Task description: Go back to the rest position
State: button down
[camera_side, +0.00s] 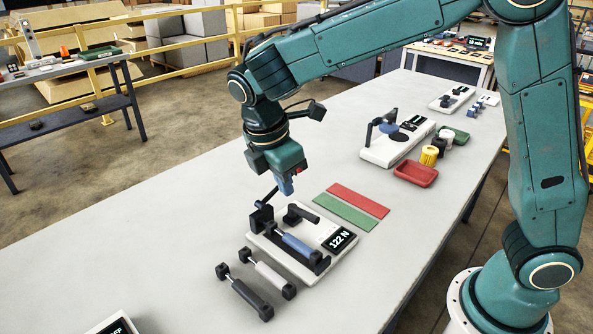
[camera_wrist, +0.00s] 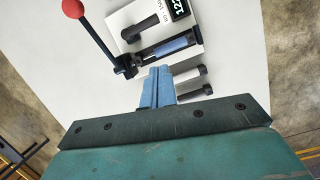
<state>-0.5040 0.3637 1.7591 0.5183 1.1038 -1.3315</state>
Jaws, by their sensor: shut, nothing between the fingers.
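My gripper (camera_side: 285,187) hangs over the white table, just above and beside a white test stand (camera_side: 283,264). Its blue fingers are together and empty; they also show in the wrist view (camera_wrist: 158,86). A damper with a blue body (camera_side: 295,244) lies in the stand, and it shows in the wrist view (camera_wrist: 166,47). The stand's display (camera_side: 341,239) reads 122 N. A black lever with a red ball knob (camera_wrist: 73,8) rises from the stand close to my fingers. In the side view the gripper partly hides the lever's upper end.
Two loose dampers, one light-bodied (camera_side: 267,273) and one dark (camera_side: 246,293), lie beside the stand. A red strip (camera_side: 358,200) and a green strip (camera_side: 346,212) lie behind it. Farther back are another white device (camera_side: 382,150) and a red tray (camera_side: 415,173). The table's left side is clear.

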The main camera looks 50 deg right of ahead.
jog(key=s+d+r+m+t+y, duration=0.2)
jog(key=s+d+r+m+t, duration=0.1)
jog(key=s+d+r+m, duration=0.6)
jog(key=s+d+f+m+t+y, duration=0.1)
jog(key=s+d+m, duration=0.3)
jog(key=s, duration=0.8)
jog(key=m+t, duration=0.1)
jog(key=m, duration=0.1)
jog(key=shift+s+m+t, duration=0.15)
jog(key=shift+m+t, duration=0.25)
